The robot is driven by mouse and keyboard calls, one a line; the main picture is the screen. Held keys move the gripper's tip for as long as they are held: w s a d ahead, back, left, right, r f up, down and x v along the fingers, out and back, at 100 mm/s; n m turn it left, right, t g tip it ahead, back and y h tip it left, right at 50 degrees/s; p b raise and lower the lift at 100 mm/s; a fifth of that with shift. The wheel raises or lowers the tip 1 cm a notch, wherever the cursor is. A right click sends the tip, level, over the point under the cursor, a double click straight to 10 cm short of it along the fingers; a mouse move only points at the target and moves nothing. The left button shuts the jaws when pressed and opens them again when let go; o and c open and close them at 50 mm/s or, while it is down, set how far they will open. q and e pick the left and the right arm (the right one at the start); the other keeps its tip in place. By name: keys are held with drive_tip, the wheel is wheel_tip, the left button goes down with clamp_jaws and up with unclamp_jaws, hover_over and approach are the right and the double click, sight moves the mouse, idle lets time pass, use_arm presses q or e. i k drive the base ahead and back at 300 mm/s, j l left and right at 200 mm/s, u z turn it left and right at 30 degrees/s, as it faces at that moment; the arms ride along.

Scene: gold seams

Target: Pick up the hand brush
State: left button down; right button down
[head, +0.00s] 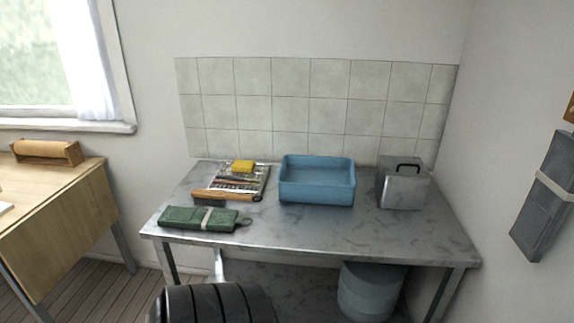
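A brown wooden-handled tool (222,196), which looks like the hand brush, lies flat on the grey metal table (305,232) at the left. Its right end is darker, and its bristles cannot be made out clearly. It lies just in front of a flat rack or tray of small tools (262,181) and behind a green fabric roll (190,218). Neither of my grippers is in view.
A blue bin (317,193) and a grey metal box with a black handle (402,190) stand to the right on the table. A yellow block (242,166) lies at the back. The table's front right is clear.

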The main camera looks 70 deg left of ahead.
sight(202, 196)
drive_tip(key=u, duration=2.7)
drive_tip(key=i+j+z, duration=0.1)
drive_tip(key=z, duration=0.35)
drive_tip(key=j+z, duration=0.15)
drive_tip(key=z, duration=0.25)
drive_tip(key=j+z, duration=0.15)
drive_tip(key=z, duration=0.3)
drive_tip(key=j+z, duration=0.2)
drive_tip(key=z, duration=0.2)
drive_tip(key=j+z, duration=0.2)
drive_tip(key=z, duration=0.25)
